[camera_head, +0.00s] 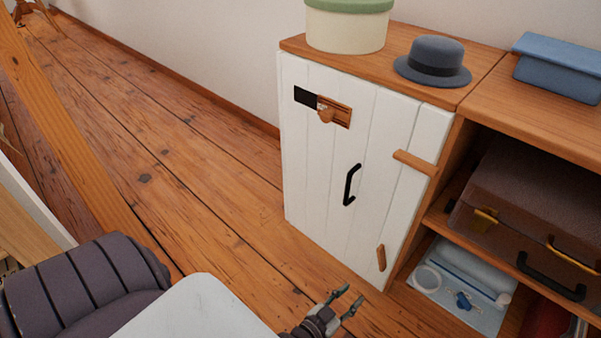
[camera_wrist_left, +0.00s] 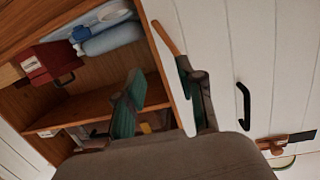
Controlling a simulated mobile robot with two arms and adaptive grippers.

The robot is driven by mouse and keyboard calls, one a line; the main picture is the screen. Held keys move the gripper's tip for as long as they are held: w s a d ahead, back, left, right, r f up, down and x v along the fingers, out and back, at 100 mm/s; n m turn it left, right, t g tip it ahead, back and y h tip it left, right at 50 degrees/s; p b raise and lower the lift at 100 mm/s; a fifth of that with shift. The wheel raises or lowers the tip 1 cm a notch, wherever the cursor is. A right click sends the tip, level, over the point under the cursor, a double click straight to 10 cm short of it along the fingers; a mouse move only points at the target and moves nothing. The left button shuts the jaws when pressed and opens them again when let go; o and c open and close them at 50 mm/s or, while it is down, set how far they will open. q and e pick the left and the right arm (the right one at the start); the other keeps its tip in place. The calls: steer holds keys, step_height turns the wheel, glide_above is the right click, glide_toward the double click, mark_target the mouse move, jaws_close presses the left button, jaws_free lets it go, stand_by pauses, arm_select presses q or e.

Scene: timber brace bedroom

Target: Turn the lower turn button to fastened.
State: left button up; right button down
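The lower turn button (camera_head: 381,258) is a small wooden bar low on the white cabinet front. It stands upright, lengthwise along the door's right edge; it also shows in the left wrist view (camera_wrist_left: 167,37). The upper turn button (camera_head: 414,162) lies nearly level across the door edge. The white plank door (camera_head: 335,140) looks closed. My left gripper (camera_head: 350,295) is open and empty, below and left of the lower button in the head view. In the left wrist view its fingers (camera_wrist_left: 159,70) are spread, one near the button's end; I cannot tell whether they touch. My right gripper is not in view.
A black handle (camera_head: 351,185) and a wooden latch with a black plate (camera_head: 325,108) are on the door. Open shelves at the right hold a brown suitcase (camera_head: 530,205) and blue items (camera_head: 460,285). A hat (camera_head: 434,63) and round box (camera_head: 346,28) stand on top.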

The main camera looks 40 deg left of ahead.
arm_select(q)
steer(key=s+a+m+g+p, duration=0.1)
steer(key=s+a+g+p, duration=0.1)
steer(key=s+g+p, duration=0.6)
steer(key=s+p, duration=0.7)
steer(key=p, duration=0.5)
steer(key=shift+s+a+r+g+p, duration=0.3)
steer(key=shift+s+a+p, duration=0.05)
steer(key=shift+s+p, duration=0.05)
